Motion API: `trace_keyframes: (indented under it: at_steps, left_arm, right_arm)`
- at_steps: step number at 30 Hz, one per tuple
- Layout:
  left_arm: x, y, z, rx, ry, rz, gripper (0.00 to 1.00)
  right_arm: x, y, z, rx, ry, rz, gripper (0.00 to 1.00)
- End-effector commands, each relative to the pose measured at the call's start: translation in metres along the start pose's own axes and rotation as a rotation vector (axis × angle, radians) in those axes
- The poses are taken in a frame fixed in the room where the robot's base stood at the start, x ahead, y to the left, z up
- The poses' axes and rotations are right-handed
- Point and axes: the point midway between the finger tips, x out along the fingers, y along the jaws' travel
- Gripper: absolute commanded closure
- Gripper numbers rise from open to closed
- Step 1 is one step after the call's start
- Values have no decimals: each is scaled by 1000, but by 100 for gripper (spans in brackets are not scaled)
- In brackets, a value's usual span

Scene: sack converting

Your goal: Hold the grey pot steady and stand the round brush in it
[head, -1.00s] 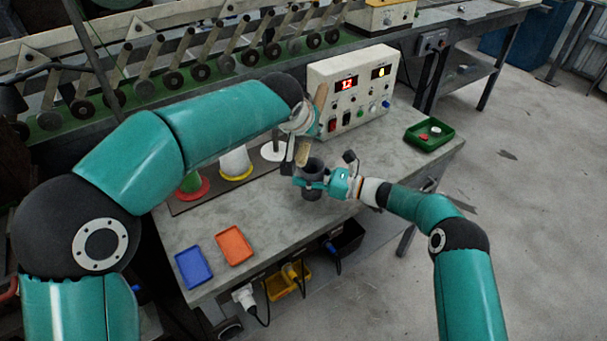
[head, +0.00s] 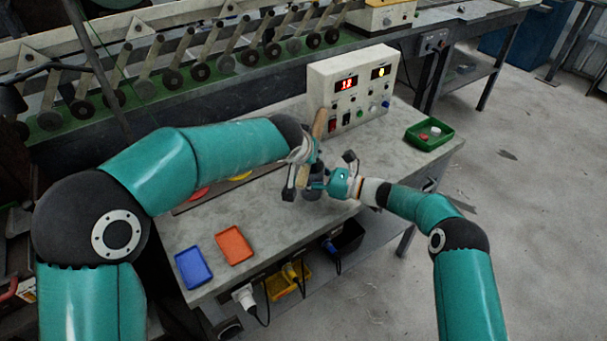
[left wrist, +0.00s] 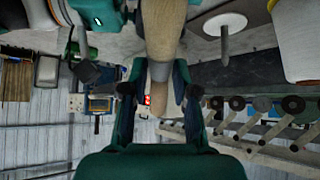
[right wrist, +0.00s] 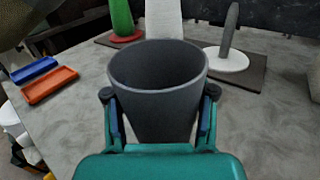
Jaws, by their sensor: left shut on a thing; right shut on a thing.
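The grey pot (right wrist: 157,95) stands upright in the right wrist view with its mouth open; the part of its inside that shows is empty. My right gripper (right wrist: 160,125) is shut around its side; it also shows in the head view (head: 328,187). The round brush (head: 319,123), with a pale wooden handle, is in my left gripper (head: 294,181). In the left wrist view the brush (left wrist: 164,35) runs between the shut fingers. In the head view the brush and left gripper partly cover the pot (head: 312,194). Whether brush and pot touch cannot be told.
A control box (head: 352,90) with lit displays stands behind. A green tray (head: 429,134) is at the right. Blue (head: 193,268) and orange (head: 234,245) trays lie at the front left. A white disc with an upright peg (right wrist: 228,58) stands behind the pot.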

Motion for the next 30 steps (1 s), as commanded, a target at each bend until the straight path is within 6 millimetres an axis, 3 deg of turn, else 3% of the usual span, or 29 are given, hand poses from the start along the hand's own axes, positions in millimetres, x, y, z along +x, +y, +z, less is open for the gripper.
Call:
trace_keyframes:
  at_steps: [12,22,23,28,30]
  left_arm:
    - [20,0,19,-1,0,0,100]
    - [22,0,20,0,0,1,100]
    - [22,0,20,0,0,1,70]
    - [22,0,20,-1,0,1,43]
    - [22,0,20,-1,0,1,43]
  right_arm:
    - [0,0,0,0,0,0,79]
    - [0,0,0,0,0,0,79]
    - [0,0,0,0,0,0,79]
    - [0,0,0,1,0,0,79]
    - [0,0,0,1,0,0,79]
